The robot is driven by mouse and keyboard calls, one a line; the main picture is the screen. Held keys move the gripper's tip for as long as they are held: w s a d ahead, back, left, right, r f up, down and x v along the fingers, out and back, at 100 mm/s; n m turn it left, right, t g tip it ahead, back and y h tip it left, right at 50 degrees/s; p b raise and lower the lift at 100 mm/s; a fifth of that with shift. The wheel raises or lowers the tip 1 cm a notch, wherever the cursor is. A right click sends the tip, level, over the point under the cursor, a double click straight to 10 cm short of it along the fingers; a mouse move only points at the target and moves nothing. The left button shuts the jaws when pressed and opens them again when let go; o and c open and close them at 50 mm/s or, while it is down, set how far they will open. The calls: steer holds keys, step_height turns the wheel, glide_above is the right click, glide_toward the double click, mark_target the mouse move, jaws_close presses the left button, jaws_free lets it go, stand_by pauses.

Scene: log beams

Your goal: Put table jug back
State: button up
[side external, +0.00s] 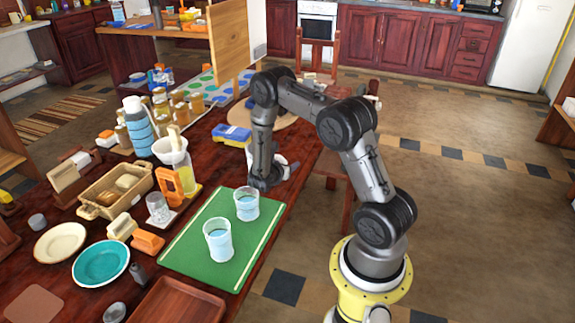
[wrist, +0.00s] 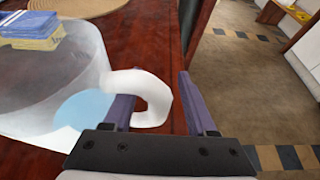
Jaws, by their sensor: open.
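The table jug (wrist: 55,80) fills the left of the wrist view. It is clear, with pale blue liquid low inside and a thick white curved handle (wrist: 152,95). My gripper (wrist: 160,95) is open, with the handle between its two purple-grey fingers. The left finger partly passes behind the handle, and I cannot tell whether either finger touches it. In the side view my gripper (side external: 278,176) is low over the table's right edge, beyond the green mat (side external: 190,248). My arm hides most of the jug there.
Two glasses of blue liquid (side external: 218,240) (side external: 247,204) stand on the mat, nearer than my gripper. A white-topped vessel with yellow liquid (side external: 176,165) stands to the left. Blue-and-yellow packs (side external: 231,134) lie behind. A wooden chair (side external: 340,185) stands beside the table's right edge.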

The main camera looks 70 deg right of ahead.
steer(key=v, duration=1.2)
steer(key=s+a+r+m+g+y, duration=0.1)
steer(key=s+a+r+m, duration=0.15)
steer(key=r, duration=0.25)
steer(key=s+a+r+m+y, duration=0.2)
steer(key=r+m, duration=0.2)
steer(key=r, duration=0.1)
steer(key=s+a+r+m+g+y, duration=0.1)
steer(key=s+a+r+m, duration=0.15)
steer(key=r+m, duration=0.2)
steer(key=s+a+r+m+t+y, duration=0.3)
steer(key=s+a+r+y, duration=0.1)
steer(key=a, duration=0.4)
steer(key=s+a+r+m+t+y, duration=0.4)
steer(key=s+a+r+y, duration=0.1)
steer(key=a, duration=0.4)
steer(key=shift+a+t, duration=0.3)
steer(key=shift+a, duration=0.05)
steer(key=shift+r, duration=0.1)
